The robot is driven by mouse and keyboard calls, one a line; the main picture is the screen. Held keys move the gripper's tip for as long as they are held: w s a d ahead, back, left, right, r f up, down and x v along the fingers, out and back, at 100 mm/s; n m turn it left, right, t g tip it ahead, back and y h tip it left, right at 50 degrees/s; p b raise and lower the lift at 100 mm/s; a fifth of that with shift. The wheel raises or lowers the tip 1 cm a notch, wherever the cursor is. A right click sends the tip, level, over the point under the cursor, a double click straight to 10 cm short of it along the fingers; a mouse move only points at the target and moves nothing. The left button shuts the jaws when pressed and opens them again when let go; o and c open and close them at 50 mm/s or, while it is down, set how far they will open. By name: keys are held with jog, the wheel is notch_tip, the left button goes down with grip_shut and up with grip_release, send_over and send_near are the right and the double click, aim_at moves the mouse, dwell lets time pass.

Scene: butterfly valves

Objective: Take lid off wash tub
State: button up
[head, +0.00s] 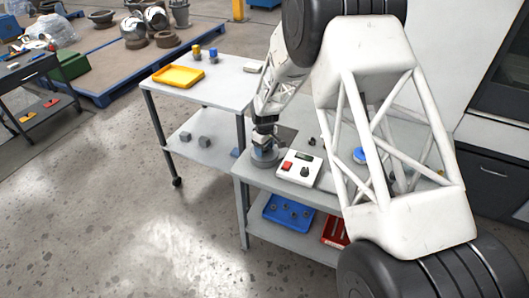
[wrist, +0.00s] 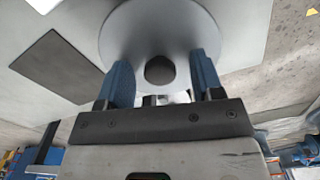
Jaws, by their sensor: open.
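The wash tub (head: 265,158) is a small grey round vessel at the left end of the near bench in the head view. Its lid (wrist: 125,38) fills the upper middle of the wrist view as a pale grey disc with a dark round knob (wrist: 160,69) at its centre. My gripper (wrist: 163,62) is open, its two blue fingers over the lid, one on each side of the knob. A gap shows between the knob and each finger. In the head view my gripper (head: 264,138) points down onto the tub. The tub's inside is hidden.
A white box (head: 299,169) with a red button and dark knob stands right of the tub. A dark square plate (wrist: 57,66) lies close by. A blue tray (head: 290,215) and a red tray (head: 335,232) sit on the lower shelf. A yellow tray (head: 179,76) is on the left cart.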

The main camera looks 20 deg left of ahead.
jog(key=shift+c, duration=0.2)
jog(key=c, duration=1)
jog(key=shift+r, duration=0.1)
jog(key=shift+r, duration=0.7)
notch_tip(320, 180, up, 2)
jog(key=shift+r, duration=0.1)
jog(key=s+d, duration=0.3)
jog(key=s, duration=0.1)
jog(key=s+d+r, duration=0.1)
jog(key=s+d, duration=0.2)
jog(key=s, duration=0.1)
jog(key=s+d, duration=0.3)
jog(key=s, duration=0.1)
jog(key=shift+s+d+r, duration=0.15)
jog(key=shift+s+d, duration=0.15)
jog(key=shift+s, duration=0.1)
